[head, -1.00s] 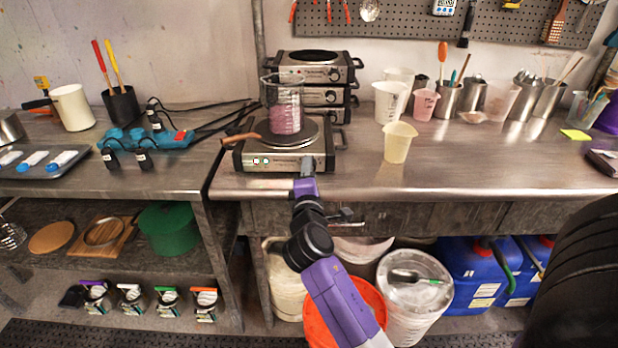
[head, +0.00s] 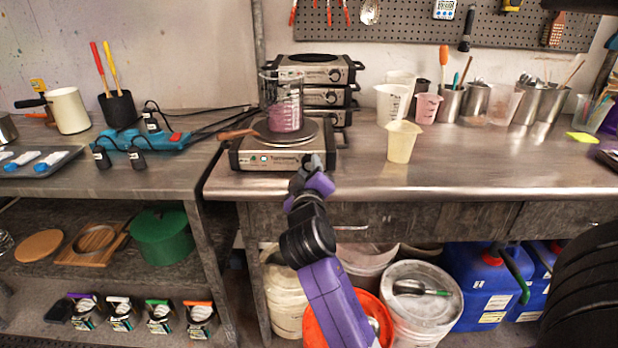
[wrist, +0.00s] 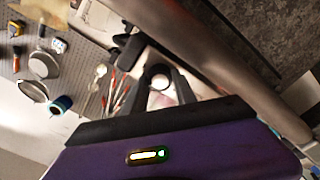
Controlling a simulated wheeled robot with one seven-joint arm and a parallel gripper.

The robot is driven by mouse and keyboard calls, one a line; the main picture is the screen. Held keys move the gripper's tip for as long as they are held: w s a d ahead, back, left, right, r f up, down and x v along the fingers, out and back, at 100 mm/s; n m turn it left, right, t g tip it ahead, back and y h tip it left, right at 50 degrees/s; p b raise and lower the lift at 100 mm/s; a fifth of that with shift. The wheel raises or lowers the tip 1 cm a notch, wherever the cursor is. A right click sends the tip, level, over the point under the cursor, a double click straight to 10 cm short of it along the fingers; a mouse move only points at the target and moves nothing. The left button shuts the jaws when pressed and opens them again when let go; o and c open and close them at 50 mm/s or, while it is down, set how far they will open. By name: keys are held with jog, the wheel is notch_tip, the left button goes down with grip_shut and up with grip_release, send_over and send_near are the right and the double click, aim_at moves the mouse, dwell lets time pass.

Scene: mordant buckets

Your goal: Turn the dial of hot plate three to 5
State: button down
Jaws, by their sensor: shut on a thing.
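My gripper (head: 311,162) is at the right of this front panel, shut on the dial, which the fingers mostly hide. The dial's number marks cannot be read. In the wrist view my gripper (wrist: 160,72) has its dark fingers around a pale round thing. Which hot plate is number three cannot be read.
The bench front right is clear.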

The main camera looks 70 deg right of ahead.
jog(key=m+b, duration=0.3)
jog(key=m, duration=0.2)
jog(key=m+b, duration=0.2)
jog(key=shift+f+b, duration=0.3)
jog(key=m+b, duration=0.3)
jog(key=m, duration=0.1)
jog(key=shift+r, duration=0.1)
jog(key=shift+m, duration=0.5)
jog(key=c, duration=1)
grip_release()
jog(key=shift+r, duration=0.15)
jog(key=shift+a, duration=0.1)
jog(key=v, duration=0.7)
jog(key=shift+s+a, duration=0.15)
jog(key=shift+a, duration=0.1)
